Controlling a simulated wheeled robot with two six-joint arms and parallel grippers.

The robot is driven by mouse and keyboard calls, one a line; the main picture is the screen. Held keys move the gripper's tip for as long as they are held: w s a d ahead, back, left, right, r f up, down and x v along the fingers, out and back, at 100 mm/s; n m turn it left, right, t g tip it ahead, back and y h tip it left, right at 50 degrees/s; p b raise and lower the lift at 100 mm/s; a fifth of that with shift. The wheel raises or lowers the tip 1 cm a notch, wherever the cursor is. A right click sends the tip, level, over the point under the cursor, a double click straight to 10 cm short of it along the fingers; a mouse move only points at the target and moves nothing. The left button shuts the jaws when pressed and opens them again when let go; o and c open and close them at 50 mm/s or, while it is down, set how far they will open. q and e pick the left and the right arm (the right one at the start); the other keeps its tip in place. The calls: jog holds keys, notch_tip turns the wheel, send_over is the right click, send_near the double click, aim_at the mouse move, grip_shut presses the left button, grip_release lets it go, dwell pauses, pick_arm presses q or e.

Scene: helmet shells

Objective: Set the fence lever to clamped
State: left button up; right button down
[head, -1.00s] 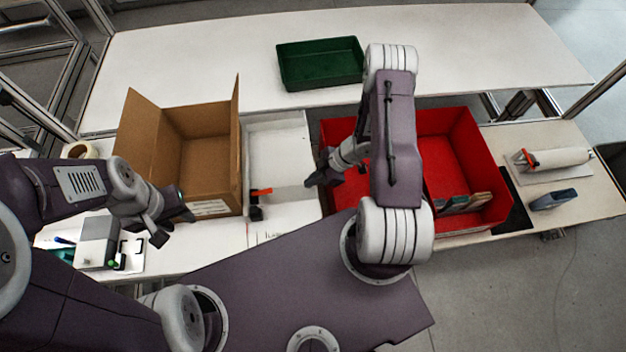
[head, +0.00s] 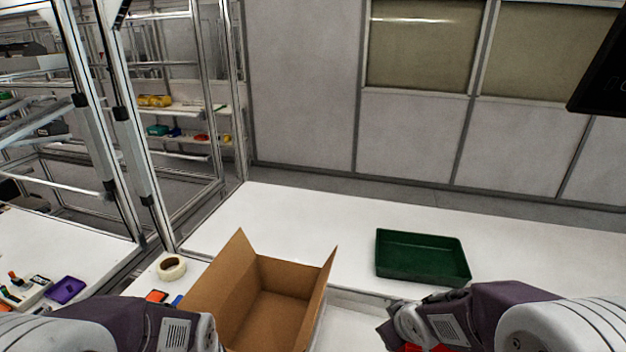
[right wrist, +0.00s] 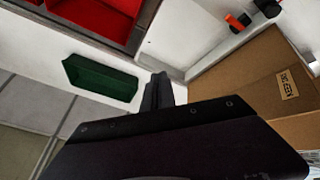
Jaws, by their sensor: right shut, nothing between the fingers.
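The fence lever (right wrist: 237,22) shows in the right wrist view as a small orange-red handle beside a black block (right wrist: 268,8), near the top edge above the cardboard box. I cannot tell its setting from this angle. It does not show in the head view now. My right gripper (right wrist: 158,90) is shut and empty, its fingers together and apart from the lever. In the head view my right gripper (head: 389,333) is at the bottom edge, partly cut off, right of the box. My left forearm is at the lower left of the head view; its gripper is out of frame.
An open cardboard box (head: 270,302) stands left of my right gripper. A green tray (head: 423,258) sits on the white back table (head: 300,220). A tape roll (head: 171,268) lies left of the box. A red bin (right wrist: 100,15) shows in the right wrist view.

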jog(key=s+f+m+g, duration=0.4)
jog(key=s+m+g, duration=0.1)
jog(key=s, duration=0.7)
jog(key=shift+a+m, duration=0.2)
jog(key=shift+m, duration=0.2)
jog(key=c, duration=1.4)
grip_release()
jog(key=shift+a+r, duration=0.1)
jog(key=shift+s, duration=0.1)
